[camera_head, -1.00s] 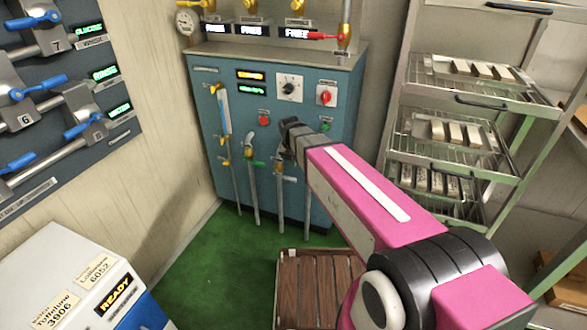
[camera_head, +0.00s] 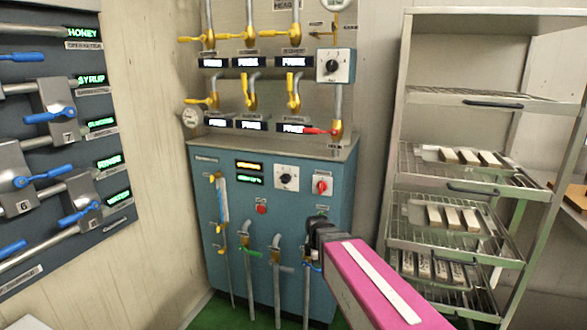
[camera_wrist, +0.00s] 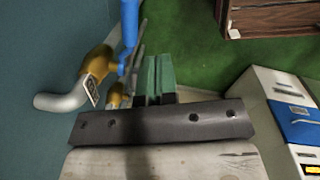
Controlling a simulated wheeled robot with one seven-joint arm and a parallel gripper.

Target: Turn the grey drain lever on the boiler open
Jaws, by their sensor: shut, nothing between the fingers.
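The boiler (camera_head: 230,250) is a teal cabinet with several drain pipes low on its front. The grey lever (camera_head: 286,268) sits on the pipe between the green lever (camera_head: 250,252) and the blue lever (camera_head: 312,267). My gripper (camera_head: 318,232) is shut and empty in front of the boiler's right side, to the upper right of the grey lever. In the wrist view, the shut fingers (camera_wrist: 155,75) are beside a brass valve (camera_wrist: 97,65) with a blue handle (camera_wrist: 130,22). A second brass valve (camera_wrist: 117,95) is partly hidden behind the gripper body. No contact is clear.
A wire rack (camera_head: 455,175) with trays of bars stands to the right. A wall panel (camera_head: 60,130) with blue-handled valves is on the left. The wrist view shows green floor, a brown wooden crate (camera_wrist: 275,15) and a white-and-blue box (camera_wrist: 280,110).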

